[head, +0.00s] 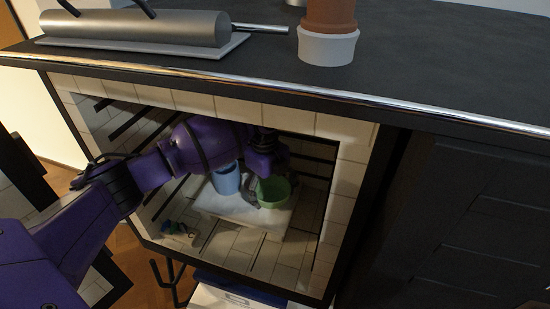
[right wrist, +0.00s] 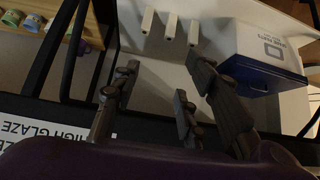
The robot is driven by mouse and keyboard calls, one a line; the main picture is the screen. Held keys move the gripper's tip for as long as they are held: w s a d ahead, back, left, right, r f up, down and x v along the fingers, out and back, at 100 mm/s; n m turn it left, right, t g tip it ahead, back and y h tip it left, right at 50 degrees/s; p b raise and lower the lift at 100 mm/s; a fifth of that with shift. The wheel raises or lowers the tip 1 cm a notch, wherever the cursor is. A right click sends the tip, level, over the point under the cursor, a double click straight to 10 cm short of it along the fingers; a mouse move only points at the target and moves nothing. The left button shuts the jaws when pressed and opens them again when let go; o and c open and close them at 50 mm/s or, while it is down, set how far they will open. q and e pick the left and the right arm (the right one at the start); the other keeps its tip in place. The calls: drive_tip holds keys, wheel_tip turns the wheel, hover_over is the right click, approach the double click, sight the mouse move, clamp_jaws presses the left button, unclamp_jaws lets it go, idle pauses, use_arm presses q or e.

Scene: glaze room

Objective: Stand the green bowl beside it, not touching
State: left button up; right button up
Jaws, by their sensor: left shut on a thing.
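The green bowl (head: 273,193) is inside the tiled kiln chamber, at the right part of a white slab (head: 240,209). My left gripper (head: 270,186) reaches in from above and is shut on the bowl, with dark fingers at its sides. A blue cup (head: 226,181) stands upright on the slab to the left of the bowl. A finger shows close to the cup, and I cannot tell the exact gap. I cannot tell whether the bowl's base rests on the slab. My right gripper (right wrist: 158,82) is open and empty in the right wrist view.
The tiled chamber wall (head: 345,175) is close on the right. A dark counter (head: 430,60) lies above, with a terracotta pot (head: 330,15) and a grey cylinder (head: 135,27). A small blue-green item (head: 178,229) lies on the chamber floor. A white-and-blue box (right wrist: 262,58) is near my right gripper.

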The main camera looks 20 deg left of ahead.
sight(269, 196)
use_arm(q)
drive_tip(key=shift+w+r, duration=0.2)
drive_tip(key=shift+r, duration=0.05)
drive_tip(key=shift+w+a+f, duration=0.25)
drive_tip(key=shift+w+a, duration=0.05)
drive_tip(key=o, duration=1)
drive_tip(key=shift+f, duration=0.1)
drive_tip(key=o, duration=0.4)
drive_tip(key=shift+s+d, duration=0.1)
drive_tip(key=shift+s, duration=0.1)
drive_tip(key=shift+o, duration=0.2)
drive_tip(key=shift+w, duration=0.1)
wheel_tip(269, 196, up, 8)
drive_tip(key=shift+w+a, duration=0.2)
drive_tip(key=shift+a, duration=0.2)
drive_tip(key=shift+f, duration=0.1)
